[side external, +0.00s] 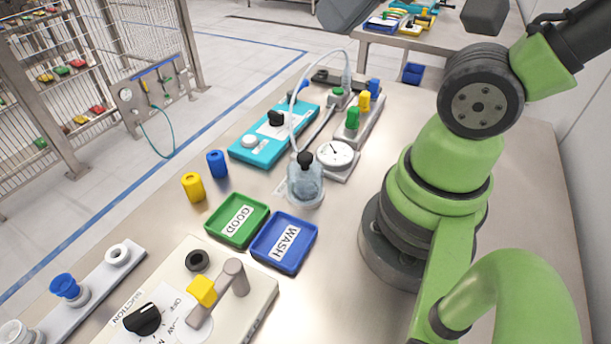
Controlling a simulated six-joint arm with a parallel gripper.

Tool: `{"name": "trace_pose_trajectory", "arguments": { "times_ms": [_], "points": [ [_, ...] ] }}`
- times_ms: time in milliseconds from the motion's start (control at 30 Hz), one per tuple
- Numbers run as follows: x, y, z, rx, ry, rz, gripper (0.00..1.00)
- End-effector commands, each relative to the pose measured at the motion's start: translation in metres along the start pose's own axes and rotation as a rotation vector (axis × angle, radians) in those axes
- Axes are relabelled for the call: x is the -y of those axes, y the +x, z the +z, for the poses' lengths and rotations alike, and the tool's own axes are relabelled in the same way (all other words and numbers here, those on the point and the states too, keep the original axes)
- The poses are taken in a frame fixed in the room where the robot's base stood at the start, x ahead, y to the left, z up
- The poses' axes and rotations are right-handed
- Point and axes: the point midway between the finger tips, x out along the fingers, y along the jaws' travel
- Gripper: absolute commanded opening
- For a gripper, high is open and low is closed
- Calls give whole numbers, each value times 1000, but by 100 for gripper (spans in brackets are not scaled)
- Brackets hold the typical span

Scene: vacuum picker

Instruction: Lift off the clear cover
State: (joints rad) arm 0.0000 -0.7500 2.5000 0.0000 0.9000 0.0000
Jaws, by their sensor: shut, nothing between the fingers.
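The clear cover (304,184) is a small translucent dome with a black knob (305,158) on top. It stands upright on a pale round base (306,204) near the middle of the table. I cannot make out what, if anything, is under it. A clear hose (293,110) arcs up from close behind the cover toward the equipment at the back. My gripper cannot be made out; my green arm stands to the right of the cover and runs out of the picture.
A round gauge (335,154) stands close behind the cover. A blue WASH tray (284,243) and green GOOD tray (237,221) lie in front. A teal unit (268,148) is behind left. A selector panel (250,292) is at the front. Bare tabletop lies right of the WASH tray.

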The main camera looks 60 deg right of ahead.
Motion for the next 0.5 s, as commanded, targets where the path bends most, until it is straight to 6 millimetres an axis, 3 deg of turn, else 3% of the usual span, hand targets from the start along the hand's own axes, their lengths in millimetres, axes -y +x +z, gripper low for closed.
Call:
{"name": "trace_pose_trajectory", "arguments": {
  "times_ms": [367,400,500],
  "points": [
    [0,0,0,0,0,0,0],
    [0,0,0,0,0,0,2],
    [0,0,0,0,0,0,25]
  ]
}}
